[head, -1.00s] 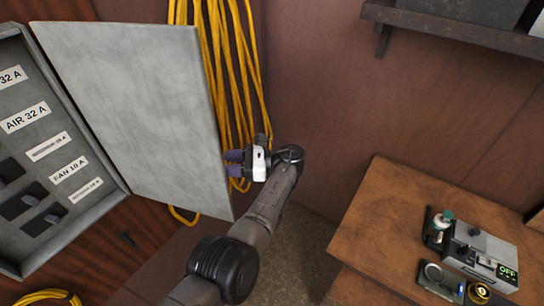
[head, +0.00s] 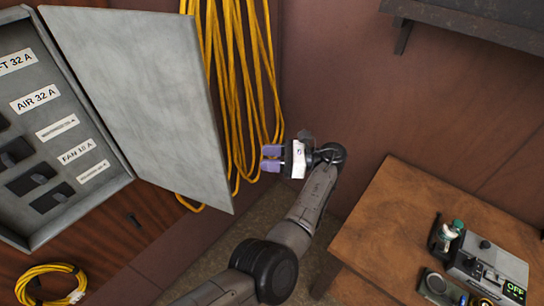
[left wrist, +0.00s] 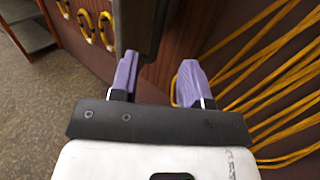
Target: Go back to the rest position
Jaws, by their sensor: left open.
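My left gripper (head: 271,159) is in the middle of the head view, just right of the hanging yellow cable. Its two purple fingers point left and stand apart with nothing between them. In the left wrist view the fingers (left wrist: 157,82) are also apart and empty. A grey electrical cabinet (head: 75,205) with labelled switches is at the left, and its grey door (head: 140,95) stands open. The gripper is to the right of the door's edge and apart from it in the head view. My right gripper is not in view.
A long yellow cable (head: 238,100) hangs in loops on the brown wall behind the gripper. A coiled yellow cable (head: 48,284) is at the lower left. A wooden bench (head: 400,215) at the right holds a grey device (head: 490,265) with a small display. A dark shelf (head: 470,14) is above.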

